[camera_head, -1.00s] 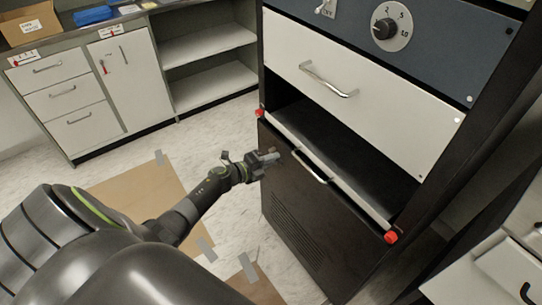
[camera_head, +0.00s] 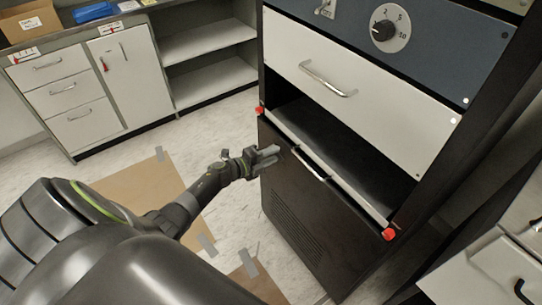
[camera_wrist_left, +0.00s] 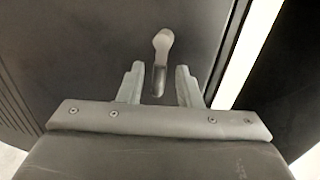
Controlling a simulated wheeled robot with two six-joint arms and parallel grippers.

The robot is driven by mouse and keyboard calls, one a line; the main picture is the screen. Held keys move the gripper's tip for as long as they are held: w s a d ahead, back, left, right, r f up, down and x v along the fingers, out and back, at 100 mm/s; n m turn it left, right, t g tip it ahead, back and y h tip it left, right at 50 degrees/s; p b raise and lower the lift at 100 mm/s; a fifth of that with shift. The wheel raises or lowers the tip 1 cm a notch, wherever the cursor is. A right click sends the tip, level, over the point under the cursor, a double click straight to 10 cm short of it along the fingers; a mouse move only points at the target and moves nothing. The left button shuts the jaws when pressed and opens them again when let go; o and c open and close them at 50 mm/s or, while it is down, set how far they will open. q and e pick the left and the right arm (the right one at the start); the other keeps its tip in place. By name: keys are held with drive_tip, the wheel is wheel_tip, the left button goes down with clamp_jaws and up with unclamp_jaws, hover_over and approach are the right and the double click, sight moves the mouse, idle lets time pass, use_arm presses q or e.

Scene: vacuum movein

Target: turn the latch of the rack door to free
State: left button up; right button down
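The black rack door (camera_head: 305,222) closes the lower front of the rack, with a bar handle (camera_head: 309,164) on its upper part. In the left wrist view the latch (camera_wrist_left: 161,62) is a small grey lever on the dark door (camera_wrist_left: 95,45), its rounded end up and its narrow end pointing down. My left gripper (camera_head: 272,154) is at the door's upper left. In the wrist view my left gripper (camera_wrist_left: 160,84) is open, with one finger on each side of the lever's lower end and visible gaps on both sides. The head view does not show the latch clearly. My right gripper is out of view.
An open shelf gap with a pale front edge (camera_head: 335,172) and red end caps (camera_head: 389,234) lies above the door. A white drawer (camera_head: 350,85) is higher up. White cabinets (camera_head: 62,100) stand at the back left.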

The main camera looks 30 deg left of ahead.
use_arm(q)
drive_tip(key=shift+s, duration=0.1)
drive_tip(key=v, duration=1.7)
drive_tip(key=shift+s+r, duration=0.1)
drive_tip(key=s+a+f+n+g+y, duration=0.1)
drive_tip(key=s+f+n+g+y, duration=0.15)
drive_tip(key=s+f+n, duration=0.4)
drive_tip(key=s+a+f+n+g+y, duration=0.1)
drive_tip(key=s+f+n+y, duration=0.15)
drive_tip(key=f, duration=0.65)
drive_tip(key=s+a+f+n+g+y, duration=0.1)
drive_tip(key=s+f+n+y, duration=0.25)
drive_tip(key=f+n, duration=0.3)
drive_tip(key=s+d+f+n+g, duration=0.2)
drive_tip(key=s+d+f+g, duration=0.1)
drive_tip(key=s, duration=0.5)
drive_tip(key=s+d+f+n+g+h, duration=0.1)
drive_tip(key=s+d+f+n+g, duration=0.2)
drive_tip(key=s+d+f, duration=0.3)
drive_tip(key=s+d+f+n+g+p, duration=0.1)
drive_tip(key=s+d+f, duration=0.4)
drive_tip(key=s, duration=0.5)
drive_tip(key=shift+s+d+f+n+g, duration=0.1)
drive_tip(key=shift+f+n+g, duration=0.2)
drive_tip(key=shift+n+g, duration=0.55)
